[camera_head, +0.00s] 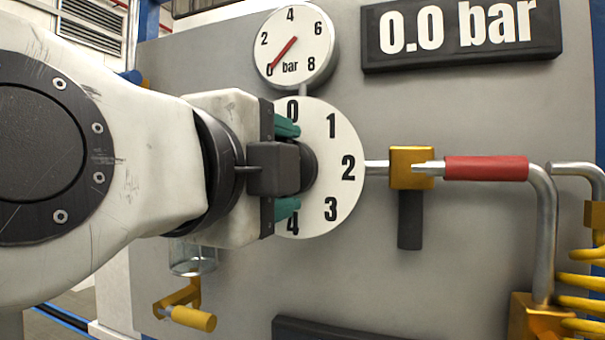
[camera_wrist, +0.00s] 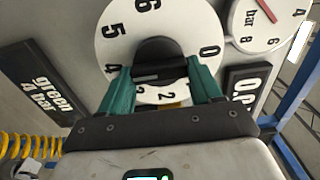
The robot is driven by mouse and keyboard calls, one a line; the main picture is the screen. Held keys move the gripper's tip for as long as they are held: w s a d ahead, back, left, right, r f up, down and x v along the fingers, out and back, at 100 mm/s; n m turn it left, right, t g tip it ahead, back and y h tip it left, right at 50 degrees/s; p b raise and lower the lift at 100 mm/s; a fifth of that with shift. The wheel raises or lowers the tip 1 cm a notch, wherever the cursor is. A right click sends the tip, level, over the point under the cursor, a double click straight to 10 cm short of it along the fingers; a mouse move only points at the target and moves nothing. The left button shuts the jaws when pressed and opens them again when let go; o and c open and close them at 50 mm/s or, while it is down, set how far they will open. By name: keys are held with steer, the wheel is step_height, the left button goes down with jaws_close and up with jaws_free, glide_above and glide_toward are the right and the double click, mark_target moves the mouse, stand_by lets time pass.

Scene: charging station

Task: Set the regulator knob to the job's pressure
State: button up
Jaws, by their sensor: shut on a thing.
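The dark regulator knob (camera_head: 309,165) sits at the centre of a white dial plate (camera_head: 335,205) numbered from 0 upward. My gripper (camera_head: 288,167) is shut on the knob from the left, its green fingers on either side of it. The wrist view also shows the knob (camera_wrist: 168,52) between the fingers. I cannot tell which number the knob points to. The round gauge (camera_head: 300,50) above has its red needle at 0. The display (camera_head: 460,30) reads 0.0 bar. A dark sign (camera_wrist: 40,83) in the wrist view reads "green 4 bar".
Right of the dial, a brass valve (camera_head: 412,167) joins a pipe with a red sleeve (camera_head: 487,168). A coiled yellow hose (camera_head: 580,302) hangs at the lower right. A yellow handle (camera_head: 193,318) is at the lower left, below a clear bowl (camera_head: 192,257).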

steer(key=shift+f, duration=0.1)
steer(key=o, duration=1.1)
steer(key=shift+c, duration=0.2)
steer(key=shift+s, duration=0.1)
steer(key=v, duration=1)
steer(key=shift+s, duration=0.3)
steer(key=shift+a, duration=0.2)
